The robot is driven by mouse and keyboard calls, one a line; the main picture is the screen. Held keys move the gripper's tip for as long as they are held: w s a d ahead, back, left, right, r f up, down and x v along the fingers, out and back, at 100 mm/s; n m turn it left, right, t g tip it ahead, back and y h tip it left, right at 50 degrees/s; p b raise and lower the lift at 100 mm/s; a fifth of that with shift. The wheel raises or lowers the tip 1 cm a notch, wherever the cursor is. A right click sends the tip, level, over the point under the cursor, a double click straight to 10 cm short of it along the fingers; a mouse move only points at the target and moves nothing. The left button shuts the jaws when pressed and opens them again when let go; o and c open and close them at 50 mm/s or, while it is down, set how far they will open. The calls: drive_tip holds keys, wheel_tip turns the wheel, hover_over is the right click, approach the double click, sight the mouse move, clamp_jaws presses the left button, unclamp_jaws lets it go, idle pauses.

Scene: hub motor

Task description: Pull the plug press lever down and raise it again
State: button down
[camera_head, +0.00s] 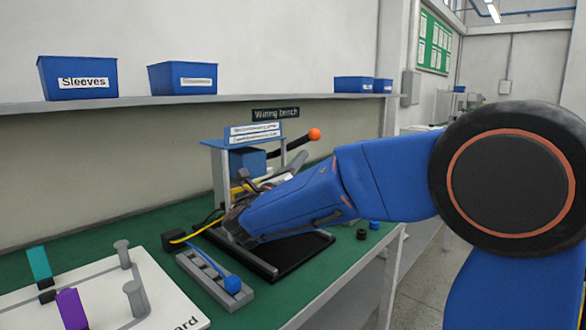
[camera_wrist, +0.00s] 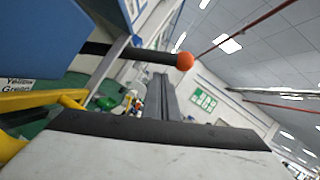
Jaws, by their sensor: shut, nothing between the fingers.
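The plug press (camera_head: 247,160) stands on the bench with a blue body. Its black lever (camera_head: 293,147) ends in an orange ball (camera_head: 314,134) and slopes up to the right. In the wrist view the lever (camera_wrist: 130,52) enters from the left and its orange ball (camera_wrist: 185,61) is in the upper middle. My gripper (camera_wrist: 162,76) is shut and empty, its grey fingertips just below the lever and ball in that view. I cannot tell whether they touch the lever. In the head view my blue arm hides the lower front of the press and most of my gripper.
A white board (camera_head: 110,290) with pegs is at the lower left. Small black and blue caps (camera_head: 375,225) lie near the right edge. Blue bins (camera_head: 78,78) stand on the shelf above.

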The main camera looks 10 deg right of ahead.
sight(301, 139)
drive_tip(key=shift+x, duration=1.6)
drive_tip(key=shift+r, duration=0.1)
drive_tip(key=shift+w+a+r+n+t+y, duration=0.1)
drive_tip(key=shift+w+r+n+y, duration=0.2)
drive_tip(key=shift+r, duration=0.35)
drive_tip(key=shift+w+a+r+n+t+y, duration=0.1)
drive_tip(key=shift+a+r+n, duration=0.05)
drive_tip(key=shift+r+n, duration=0.4)
drive_tip(key=shift+w+a+r+n+t+y, duration=0.15)
drive_tip(key=shift+r+n, duration=0.1)
drive_tip(key=shift+r, duration=0.45)
